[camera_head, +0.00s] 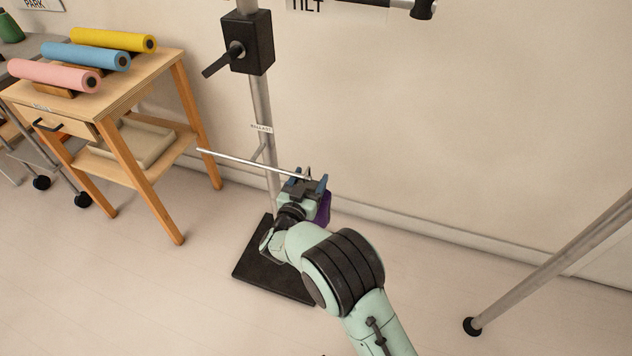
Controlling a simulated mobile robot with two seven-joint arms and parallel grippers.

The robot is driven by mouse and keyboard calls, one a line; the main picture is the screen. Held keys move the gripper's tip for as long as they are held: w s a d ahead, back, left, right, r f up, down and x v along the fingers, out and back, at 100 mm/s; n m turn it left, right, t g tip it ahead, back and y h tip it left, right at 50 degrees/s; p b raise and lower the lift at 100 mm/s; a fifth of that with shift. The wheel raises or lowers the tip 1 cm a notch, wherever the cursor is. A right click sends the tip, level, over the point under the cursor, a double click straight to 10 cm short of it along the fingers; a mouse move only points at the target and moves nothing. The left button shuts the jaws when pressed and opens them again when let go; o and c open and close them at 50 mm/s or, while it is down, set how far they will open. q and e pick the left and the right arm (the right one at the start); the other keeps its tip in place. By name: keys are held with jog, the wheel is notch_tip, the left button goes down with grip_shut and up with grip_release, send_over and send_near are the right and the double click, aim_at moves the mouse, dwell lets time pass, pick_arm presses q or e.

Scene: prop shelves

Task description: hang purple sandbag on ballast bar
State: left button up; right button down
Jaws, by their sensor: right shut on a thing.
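The purple sandbag (323,208) is at my right gripper (317,181), mostly hidden behind the gripper and wrist. My right gripper is shut on it, close to the right end of the ballast bar. The ballast bar (240,159) is a thin metal rod sticking out from the upright pole (262,105), below a small "BALLAST" label (261,128). A thin loop shows by the fingertips at the bar's right end. I cannot tell whether it is around the bar or only beside it. My left gripper is not in view.
The pole stands on a dark square base plate (272,284). A wooden table (150,70) with pink, blue and yellow rolls stands at left. A black clamp box (248,42) sits higher on the pole. A slanted metal leg (545,265) is at right. Floor between is clear.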

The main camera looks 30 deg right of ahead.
jog(key=shift+w+a+r+b, duration=0.2)
jog(key=shift+w+a+b, duration=0.25)
jog(key=shift+w+a, duration=0.95)
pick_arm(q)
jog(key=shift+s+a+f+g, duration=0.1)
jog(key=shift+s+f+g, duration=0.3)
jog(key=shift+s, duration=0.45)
pick_arm(e)
jog(key=shift+d+f, duration=0.2)
jog(key=shift+f, duration=0.1)
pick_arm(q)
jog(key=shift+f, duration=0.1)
pick_arm(e)
jog(key=shift+c, duration=0.2)
grip_release()
jog(key=shift+a+f, duration=0.1)
jog(key=shift+f, duration=0.25)
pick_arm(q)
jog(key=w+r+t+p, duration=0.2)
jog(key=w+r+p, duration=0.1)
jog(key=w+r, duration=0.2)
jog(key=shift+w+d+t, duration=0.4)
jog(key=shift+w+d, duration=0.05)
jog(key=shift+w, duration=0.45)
pick_arm(e)
jog(key=v, duration=1.3)
jog(key=shift+r, duration=0.2)
jog(key=shift+s+a, duration=0.1)
jog(key=shift+a, duration=0.1)
